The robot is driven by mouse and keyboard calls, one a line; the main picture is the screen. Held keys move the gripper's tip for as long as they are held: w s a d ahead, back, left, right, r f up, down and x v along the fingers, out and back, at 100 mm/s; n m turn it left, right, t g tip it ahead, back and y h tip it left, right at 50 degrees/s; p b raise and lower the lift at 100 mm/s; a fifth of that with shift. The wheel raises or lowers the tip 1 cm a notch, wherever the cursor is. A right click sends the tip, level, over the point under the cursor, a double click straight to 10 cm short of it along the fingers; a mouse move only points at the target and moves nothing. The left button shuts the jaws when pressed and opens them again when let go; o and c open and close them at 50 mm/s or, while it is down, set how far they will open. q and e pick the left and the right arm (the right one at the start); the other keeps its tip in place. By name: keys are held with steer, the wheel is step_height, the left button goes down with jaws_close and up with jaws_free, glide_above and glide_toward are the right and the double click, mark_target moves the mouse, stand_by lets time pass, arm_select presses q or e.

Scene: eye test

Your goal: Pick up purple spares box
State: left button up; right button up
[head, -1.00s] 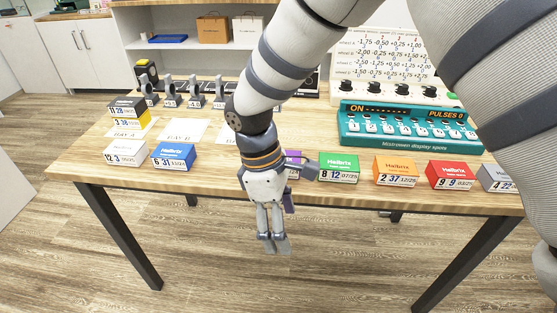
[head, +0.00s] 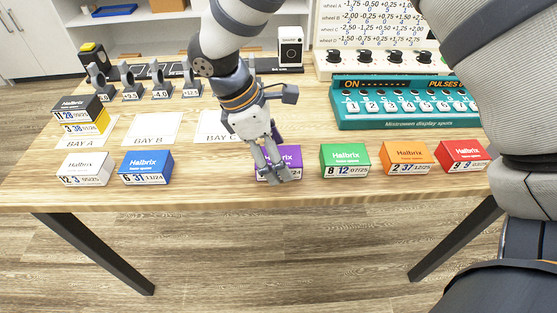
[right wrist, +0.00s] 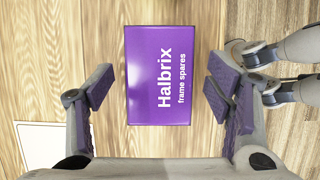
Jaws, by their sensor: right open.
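The purple spares box (head: 291,158) stands near the front edge of the table, partly hidden in the head view by my right gripper (head: 276,165). In the right wrist view the top of the purple box (right wrist: 160,75) shows its white "Halbrix frame spares" print. My right gripper (right wrist: 158,98) is open and empty over the box, fingers pointing down. One finger is on the box's far side and two are on its near side. Gaps show between the fingers and the box. I cannot tell how low the fingertips reach. My left gripper is not in view.
A blue box (head: 146,168) and a white box (head: 85,169) stand to the left. Green (head: 344,160), orange (head: 407,158) and red (head: 462,156) boxes stand to the right. A teal display unit (head: 405,103) is behind. The bay C card (head: 213,126) lies behind left.

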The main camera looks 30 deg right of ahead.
steer(key=shift+d+f, duration=0.15)
steer(key=shift+f, duration=0.45)
steer(key=c, duration=1.3)
steer(key=shift+r, duration=0.1)
